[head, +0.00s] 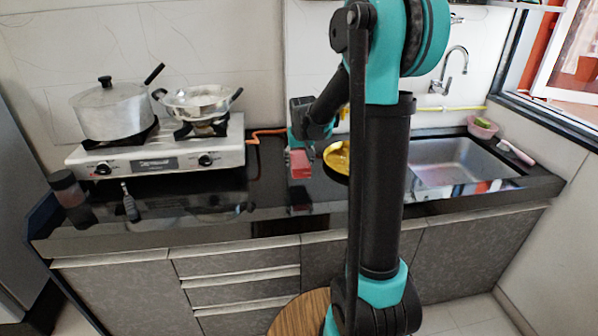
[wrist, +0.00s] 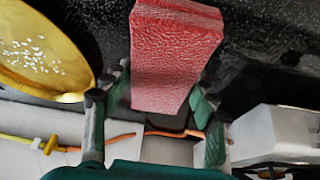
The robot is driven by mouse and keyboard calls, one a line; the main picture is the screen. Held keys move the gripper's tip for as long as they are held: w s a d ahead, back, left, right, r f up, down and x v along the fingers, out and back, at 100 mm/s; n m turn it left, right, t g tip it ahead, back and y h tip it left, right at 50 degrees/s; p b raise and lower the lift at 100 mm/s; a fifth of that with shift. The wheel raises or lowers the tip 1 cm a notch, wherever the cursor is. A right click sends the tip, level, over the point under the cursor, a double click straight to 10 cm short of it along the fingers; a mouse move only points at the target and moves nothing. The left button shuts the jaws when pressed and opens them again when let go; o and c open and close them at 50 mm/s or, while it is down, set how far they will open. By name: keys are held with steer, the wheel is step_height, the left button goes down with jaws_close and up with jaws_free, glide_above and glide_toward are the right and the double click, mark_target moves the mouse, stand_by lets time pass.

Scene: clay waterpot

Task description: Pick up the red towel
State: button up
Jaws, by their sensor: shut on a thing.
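The red towel (wrist: 172,50) is a folded, textured block. In the wrist view it stands between the two fingers of my gripper (wrist: 160,97), which is shut on it. In the head view the red towel (head: 300,164) is over the dark counter, just below my gripper (head: 299,147). I cannot tell whether its lower end touches the counter. My arm column stands in front of part of the scene, right of the towel.
A yellow plate (head: 337,158) with white bits lies close right of the towel. The gas stove (head: 160,157) holds a lidded pot (head: 112,110) and a pan (head: 198,101) on the left. The sink (head: 455,162) is on the right. A dark bottle (head: 130,205) is near the counter's left front.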

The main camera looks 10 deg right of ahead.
mark_target(299, 158)
step_height(299, 158, up, 14)
steer(key=shift+f, duration=0.15)
